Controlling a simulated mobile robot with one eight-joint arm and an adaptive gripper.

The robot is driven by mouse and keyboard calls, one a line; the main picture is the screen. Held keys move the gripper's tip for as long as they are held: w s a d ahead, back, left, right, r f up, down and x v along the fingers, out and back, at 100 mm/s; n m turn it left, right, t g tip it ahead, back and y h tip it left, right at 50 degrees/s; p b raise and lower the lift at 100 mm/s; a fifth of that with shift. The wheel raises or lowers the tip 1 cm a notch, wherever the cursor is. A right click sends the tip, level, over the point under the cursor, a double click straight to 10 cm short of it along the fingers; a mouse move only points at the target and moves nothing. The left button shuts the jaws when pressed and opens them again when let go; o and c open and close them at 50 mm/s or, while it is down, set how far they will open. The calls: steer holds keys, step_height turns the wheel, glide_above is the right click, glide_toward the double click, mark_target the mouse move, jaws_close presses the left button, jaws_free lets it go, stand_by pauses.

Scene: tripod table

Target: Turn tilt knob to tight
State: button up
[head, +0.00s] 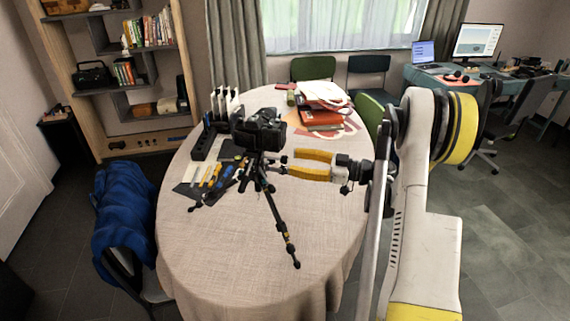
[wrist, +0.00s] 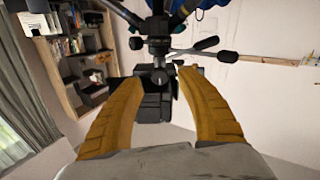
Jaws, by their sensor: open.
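A black camera (head: 260,130) stands on a tripod (head: 275,210) on the round table. In the wrist view the tripod is upside down, with the camera body (wrist: 155,105) below the tripod head (wrist: 158,47). Dark knobs or handles stick out of the head, one at the left (wrist: 136,43) and longer ones at the right (wrist: 207,44). I cannot tell which is the tilt knob, nor its setting. My gripper (head: 284,163) is open and empty, its yellow fingers level beside the tripod head from the right. In the wrist view the fingers flank the camera and lower head without visible contact.
The table (head: 225,265) has a pale cloth. Tools on a dark mat (head: 186,190) lie left of the tripod, and a dark organizer (head: 207,145) stands behind them. A chair with a blue jacket (head: 125,215) is at the left.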

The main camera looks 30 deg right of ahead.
mark_target(286, 160)
steer(key=shift+b+x, duration=0.3)
steer(key=shift+x, duration=1.3)
jaws_close()
steer(key=shift+m, duration=0.4)
steer(key=m+b, duration=0.1)
steer(key=m, duration=0.2)
steer(key=shift+m, duration=0.3)
steer(key=shift+m+b, duration=0.4)
steer(key=shift+m, duration=1.8)
